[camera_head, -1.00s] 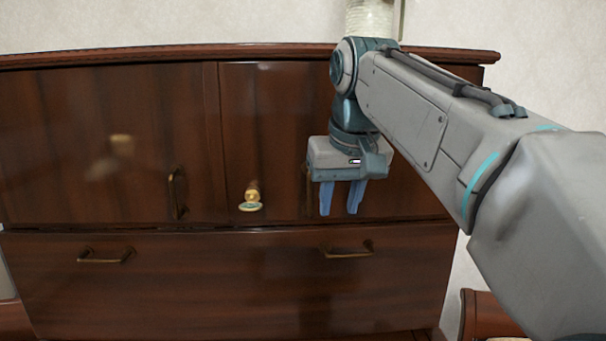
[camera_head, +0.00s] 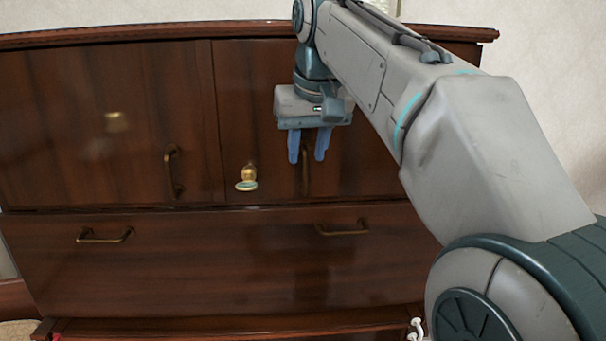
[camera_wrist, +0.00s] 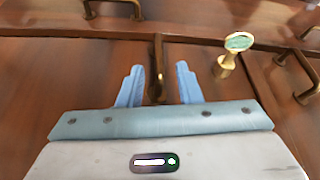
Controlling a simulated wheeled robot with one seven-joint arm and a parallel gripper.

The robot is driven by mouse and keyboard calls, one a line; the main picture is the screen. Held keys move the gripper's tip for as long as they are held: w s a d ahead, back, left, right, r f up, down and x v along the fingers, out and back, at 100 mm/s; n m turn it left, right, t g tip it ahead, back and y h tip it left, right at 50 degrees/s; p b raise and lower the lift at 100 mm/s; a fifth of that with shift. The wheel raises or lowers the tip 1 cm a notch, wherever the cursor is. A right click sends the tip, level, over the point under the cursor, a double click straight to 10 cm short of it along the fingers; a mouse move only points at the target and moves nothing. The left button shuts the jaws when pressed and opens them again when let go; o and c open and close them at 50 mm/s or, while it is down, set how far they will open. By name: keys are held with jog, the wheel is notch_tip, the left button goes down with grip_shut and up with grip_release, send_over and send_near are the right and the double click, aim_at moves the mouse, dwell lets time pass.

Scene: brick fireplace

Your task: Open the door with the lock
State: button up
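The brown wooden cabinet has a middle door (camera_head: 240,110) with a brass lock and key (camera_head: 247,178) low on it. A vertical brass handle (camera_head: 305,172) stands right of the lock; it also shows in the wrist view (camera_wrist: 157,68). My gripper (camera_head: 309,158) is open in front of this handle, its two blue fingers pointing down. In the wrist view my gripper (camera_wrist: 160,88) has one finger on each side of the handle, apart from it. The key (camera_wrist: 238,44) is to the right there. The doors look shut.
The left door has a vertical handle (camera_head: 173,172). Below is a wide drawer (camera_head: 220,265) with two horizontal handles (camera_head: 104,236). A pale wall (camera_head: 545,80) is at the right. The space in front of the left door is clear.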

aim_at(305, 168)
jog(key=x, duration=0.5)
jog(key=shift+f, duration=0.15)
grip_shut()
